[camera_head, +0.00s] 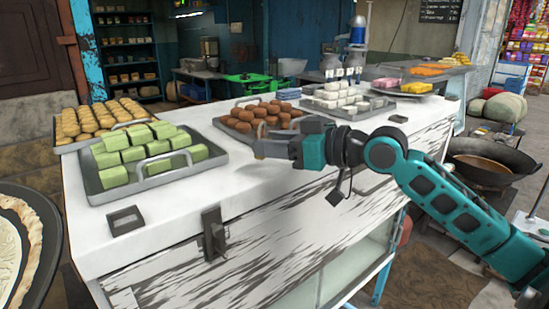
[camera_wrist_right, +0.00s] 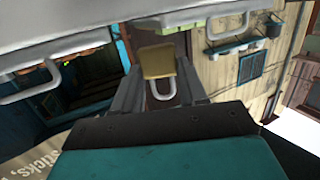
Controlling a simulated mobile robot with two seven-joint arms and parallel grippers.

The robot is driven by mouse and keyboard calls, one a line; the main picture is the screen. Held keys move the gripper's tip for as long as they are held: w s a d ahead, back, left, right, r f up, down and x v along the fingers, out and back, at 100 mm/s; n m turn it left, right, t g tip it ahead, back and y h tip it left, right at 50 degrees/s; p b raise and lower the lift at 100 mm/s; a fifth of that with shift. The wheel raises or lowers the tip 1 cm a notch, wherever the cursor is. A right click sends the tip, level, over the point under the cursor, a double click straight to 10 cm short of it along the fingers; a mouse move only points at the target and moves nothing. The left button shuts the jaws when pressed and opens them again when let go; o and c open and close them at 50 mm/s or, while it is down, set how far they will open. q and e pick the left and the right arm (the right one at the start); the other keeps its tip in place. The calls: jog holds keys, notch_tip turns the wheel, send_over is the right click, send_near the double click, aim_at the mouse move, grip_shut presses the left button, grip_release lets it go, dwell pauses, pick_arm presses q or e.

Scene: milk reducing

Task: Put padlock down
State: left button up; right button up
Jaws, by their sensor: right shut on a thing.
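A padlock with a brass body (camera_wrist_right: 157,61) and a grey U-shaped shackle shows in the right wrist view, between the two fingers of my right gripper (camera_wrist_right: 155,80). The gripper is shut on it. In the head view my right gripper (camera_head: 268,149) points left above the white counter top (camera_head: 220,184), in front of the tray of brown sweets. The padlock is hard to make out there. A dark metal hasp (camera_head: 213,233) is on the counter's front edge. My left gripper is not in view.
A tray of green blocks (camera_head: 147,155) stands left of the gripper. Trays of brown sweets (camera_head: 262,116) and white blocks (camera_head: 345,99) stand behind it. A small dark square plate (camera_head: 125,220) lies near the front left corner. The counter's front strip is mostly clear.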

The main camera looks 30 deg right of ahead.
notch_tip(320, 180, down, 3)
jog(key=shift+r, duration=0.15)
jog(key=o, duration=1.1)
